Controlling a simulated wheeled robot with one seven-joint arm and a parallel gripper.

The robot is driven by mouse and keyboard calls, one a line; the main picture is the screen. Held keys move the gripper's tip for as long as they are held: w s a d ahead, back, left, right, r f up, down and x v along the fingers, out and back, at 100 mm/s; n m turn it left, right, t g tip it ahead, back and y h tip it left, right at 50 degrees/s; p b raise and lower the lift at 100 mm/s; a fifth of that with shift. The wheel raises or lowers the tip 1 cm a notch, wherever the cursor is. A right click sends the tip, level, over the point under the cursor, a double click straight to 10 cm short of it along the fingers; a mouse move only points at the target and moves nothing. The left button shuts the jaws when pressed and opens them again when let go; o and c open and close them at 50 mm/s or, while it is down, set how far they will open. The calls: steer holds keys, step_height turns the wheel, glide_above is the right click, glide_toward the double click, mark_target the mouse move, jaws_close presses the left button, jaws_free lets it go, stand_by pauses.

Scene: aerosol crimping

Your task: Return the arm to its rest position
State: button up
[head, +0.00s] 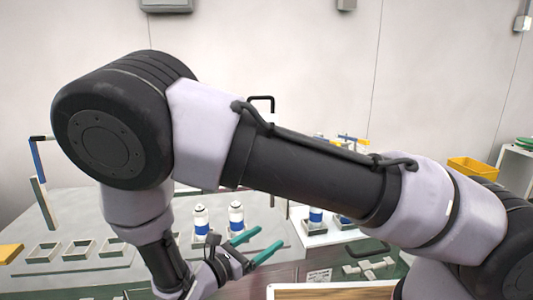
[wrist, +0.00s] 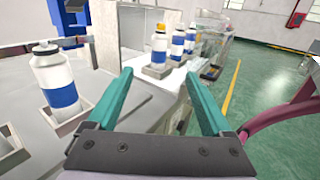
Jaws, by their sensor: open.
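My gripper (head: 256,245) has teal fingers, which stand apart with nothing between them. It also shows in the wrist view (wrist: 160,100), pointing out over the bench edge. My arm is bent and crosses the head view, hiding much of the bench. Two white cans with blue bands, a left one (head: 200,222) and a right one (head: 236,218), stand upright on the bench behind my gripper. In the wrist view a can (wrist: 57,80) stands in a square holder at the left, apart from the fingers.
Empty square holders (head: 80,248) sit on the bench at the left. A yellow bin (head: 472,168) is at the right. Green floor (wrist: 262,85) with a yellow line lies open beyond the bench.

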steer(key=w+d+r+m+g+y, duration=0.3)
steer(key=d+r+m+g+y, duration=0.5)
steer(key=d+r+m+g, duration=0.85)
steer(key=s+d+r+m+t+y, duration=0.2)
steer(key=d+r+m+t+y, duration=0.1)
steer(key=r+m, duration=0.4)
steer(key=s+d+r+m+t+y, duration=0.2)
steer(key=d+r+m+t, duration=0.4)
steer(key=r, duration=0.6)
steer(key=shift+s+m+t+y, duration=0.35)
steer(key=shift+m+t+y, duration=0.5)
steer(key=shift+t+y, duration=0.1)
